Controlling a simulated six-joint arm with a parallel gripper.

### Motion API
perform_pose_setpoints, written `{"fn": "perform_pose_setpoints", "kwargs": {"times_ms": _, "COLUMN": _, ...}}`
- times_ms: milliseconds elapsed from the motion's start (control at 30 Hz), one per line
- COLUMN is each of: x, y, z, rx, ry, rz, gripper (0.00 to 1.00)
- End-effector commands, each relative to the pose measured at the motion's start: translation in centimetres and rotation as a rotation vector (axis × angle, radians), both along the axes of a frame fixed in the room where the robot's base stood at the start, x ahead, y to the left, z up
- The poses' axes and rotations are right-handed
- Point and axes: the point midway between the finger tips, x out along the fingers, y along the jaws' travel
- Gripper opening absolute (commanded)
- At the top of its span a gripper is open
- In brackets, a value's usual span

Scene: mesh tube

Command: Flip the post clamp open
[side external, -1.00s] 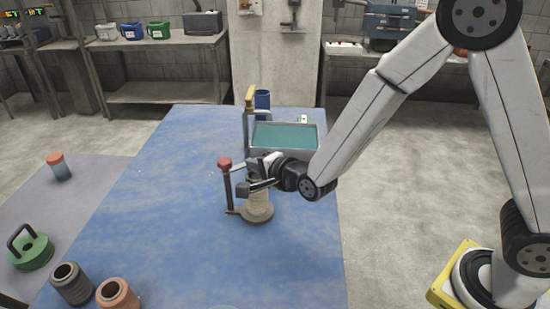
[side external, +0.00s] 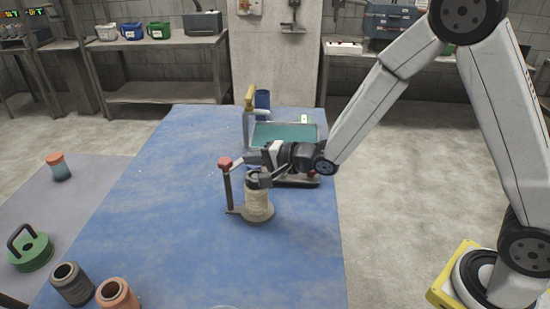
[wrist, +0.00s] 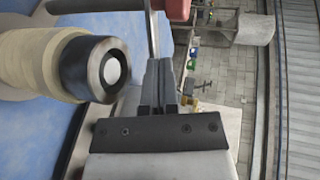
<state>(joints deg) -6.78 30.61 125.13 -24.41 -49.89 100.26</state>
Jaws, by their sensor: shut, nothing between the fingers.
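The post clamp has a dark upright post (side external: 229,190) with a red knob (side external: 225,163) on top. A thin pale bar runs from near the knob toward my gripper. Beside the post, on the same base, stands a cream mesh-wrapped tube (side external: 259,206) with a dark top. In the wrist view the tube (wrist: 25,62) ends in a black ring with a white centre, left of my fingers. My gripper (side external: 247,159) is shut above the tube top, close right of the knob. In the wrist view its fingers (wrist: 160,68) are together, with the red knob (wrist: 177,10) beyond; contact with the bar is unclear.
A teal-lined tray (side external: 285,135) sits behind my gripper, with a yellow-topped post (side external: 249,100) and a blue cup (side external: 262,100) near it. Two ribbed cylinders (side external: 72,284) stand front left.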

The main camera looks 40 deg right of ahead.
Motion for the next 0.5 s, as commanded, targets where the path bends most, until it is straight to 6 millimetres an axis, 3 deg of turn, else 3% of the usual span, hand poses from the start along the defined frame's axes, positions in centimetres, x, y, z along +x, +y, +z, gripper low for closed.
{"fn": "perform_pose_setpoints", "kwargs": {"times_ms": 200, "x": 0.7, "y": -0.2, "z": 0.0, "rx": 0.0, "ry": -0.002, "rz": 0.098, "gripper": 0.0}}
{"fn": "perform_pose_setpoints", "kwargs": {"times_ms": 500, "x": 1.6, "y": -0.3, "z": 0.0, "rx": 0.0, "ry": -0.001, "rz": 0.107, "gripper": 0.0}}
